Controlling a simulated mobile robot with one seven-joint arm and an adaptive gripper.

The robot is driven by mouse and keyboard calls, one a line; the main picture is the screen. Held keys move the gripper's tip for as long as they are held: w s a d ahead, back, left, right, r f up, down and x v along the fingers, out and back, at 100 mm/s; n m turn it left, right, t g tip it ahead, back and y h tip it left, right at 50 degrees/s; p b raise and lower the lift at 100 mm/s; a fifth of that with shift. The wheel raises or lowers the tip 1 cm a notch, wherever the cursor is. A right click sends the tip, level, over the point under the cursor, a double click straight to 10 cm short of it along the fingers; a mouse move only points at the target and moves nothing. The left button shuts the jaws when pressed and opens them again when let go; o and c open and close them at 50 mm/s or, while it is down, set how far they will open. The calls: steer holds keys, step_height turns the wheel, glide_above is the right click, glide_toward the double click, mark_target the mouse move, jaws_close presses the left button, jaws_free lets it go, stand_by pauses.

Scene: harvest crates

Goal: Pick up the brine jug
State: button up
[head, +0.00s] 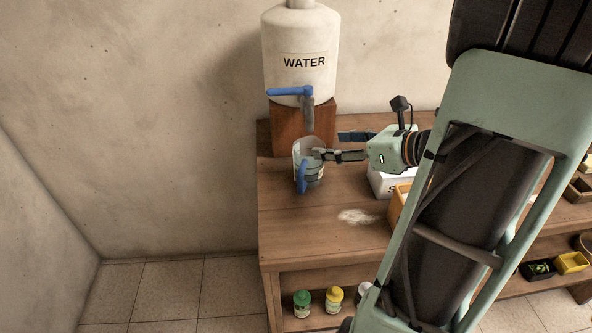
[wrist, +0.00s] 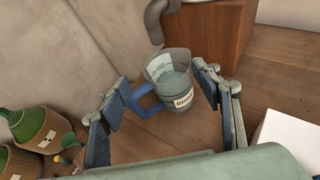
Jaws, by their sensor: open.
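The brine jug (head: 308,165) is a clear measuring jug with a blue handle and a pale label. It stands upright on the wooden bench below the water tank's spout, with some liquid inside. In the wrist view the jug (wrist: 174,84) is ahead, between the open fingers, its blue handle toward the left finger. My gripper (wrist: 158,108) is open and empty. In the head view my gripper (head: 330,154) reaches in from the right, one finger overlapping the jug's rim. I cannot tell whether it touches.
A white water tank (head: 300,45) with a blue tap sits on a wooden block (head: 287,130) behind the jug. A white box (head: 380,184) and white powder (head: 358,216) are on the bench. Green and yellow bottles (head: 333,298) stand on the lower shelf. Green-topped baskets (wrist: 35,128) show at left.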

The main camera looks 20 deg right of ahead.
steer(key=b, duration=0.2)
glide_toward(320, 167)
steer(key=shift+m+t, duration=0.3)
steer(key=x, duration=0.2)
steer(key=f+x, duration=0.1)
steer(key=x, duration=0.9)
steer(key=shift+w+a+f+b, duration=0.15)
steer(key=shift+w+b, duration=0.1)
steer(key=shift+b, duration=0.1)
steer(key=c, duration=1.2)
steer(key=shift+c, duration=0.7)
steer(key=shift+r, duration=0.2)
